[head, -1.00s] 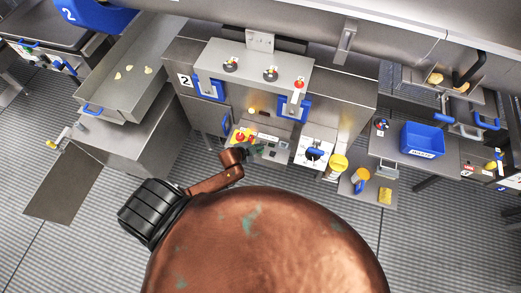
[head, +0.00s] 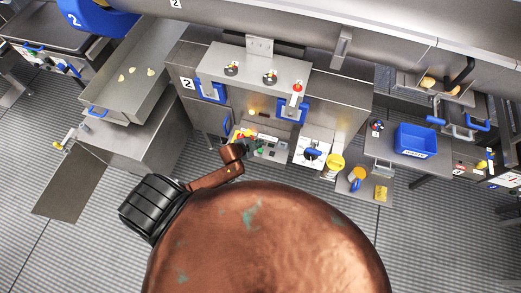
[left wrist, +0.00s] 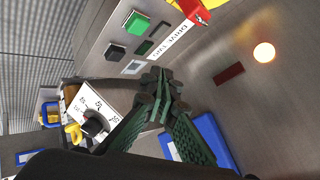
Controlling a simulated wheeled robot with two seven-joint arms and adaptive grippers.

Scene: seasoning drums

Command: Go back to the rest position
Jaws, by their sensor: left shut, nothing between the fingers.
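My left gripper (head: 252,145) is dark green and sits at the end of my copper-coloured arm, over the control panel (head: 271,152) at the front of the machine. In the left wrist view my left gripper (left wrist: 160,78) has its fingers together, with nothing between them. A green button (left wrist: 137,23), a black button (left wrist: 116,51) and a red switch (left wrist: 193,10) on a yellow base lie beyond the fingertips. I cannot tell whether the fingertips touch the panel. My right gripper is out of view.
Blue handles (head: 211,91) stick out from the machine front. To the right are a yellow-lidded jar (head: 335,162), a shelf with an orange container (head: 356,173), and a blue bin (head: 416,140) on a side table. Open floor (head: 440,240) lies at the lower right.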

